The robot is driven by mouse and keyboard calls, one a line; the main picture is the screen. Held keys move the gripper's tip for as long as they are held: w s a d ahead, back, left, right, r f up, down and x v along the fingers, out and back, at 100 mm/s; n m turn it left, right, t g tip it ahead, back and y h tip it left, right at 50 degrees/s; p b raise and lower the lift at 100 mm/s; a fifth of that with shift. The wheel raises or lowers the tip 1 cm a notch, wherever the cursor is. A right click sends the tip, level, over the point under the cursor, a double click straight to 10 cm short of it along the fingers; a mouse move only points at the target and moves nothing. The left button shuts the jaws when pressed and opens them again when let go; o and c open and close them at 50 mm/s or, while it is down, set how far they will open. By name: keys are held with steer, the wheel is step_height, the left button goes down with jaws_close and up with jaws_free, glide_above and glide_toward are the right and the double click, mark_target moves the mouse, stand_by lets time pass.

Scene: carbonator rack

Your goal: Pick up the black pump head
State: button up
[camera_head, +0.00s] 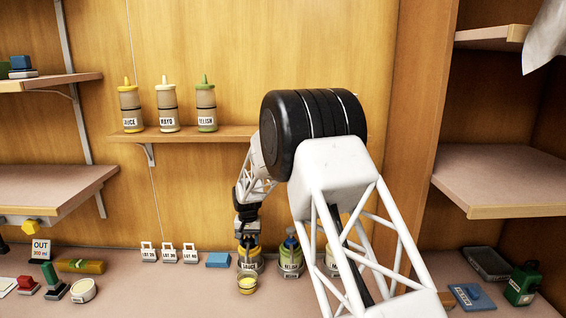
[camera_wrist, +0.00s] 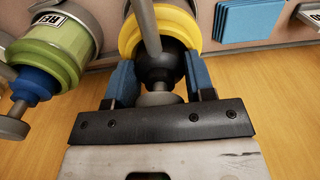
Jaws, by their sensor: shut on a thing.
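The black pump head (camera_wrist: 158,66) sits at the mouth of a container with a yellow collar (camera_wrist: 131,38). In the wrist view my gripper (camera_wrist: 161,84) has its blue finger pads on either side of the pump head, shut on it. A grey rod and spout part cross in front of it. In the head view my gripper (camera_head: 248,238) reaches down over the yellow-collared container (camera_head: 250,265) on the counter; the pump head is mostly hidden there.
A green container (camera_head: 290,262) with a blue pump stands just right, and another is partly hidden behind my arm. A small yellow cup (camera_head: 247,285) is in front. A blue block (camera_head: 218,260) and white lot tags (camera_head: 169,254) are left. Three bottles stand on the shelf (camera_head: 180,136) above.

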steer(key=shift+r, duration=2.55)
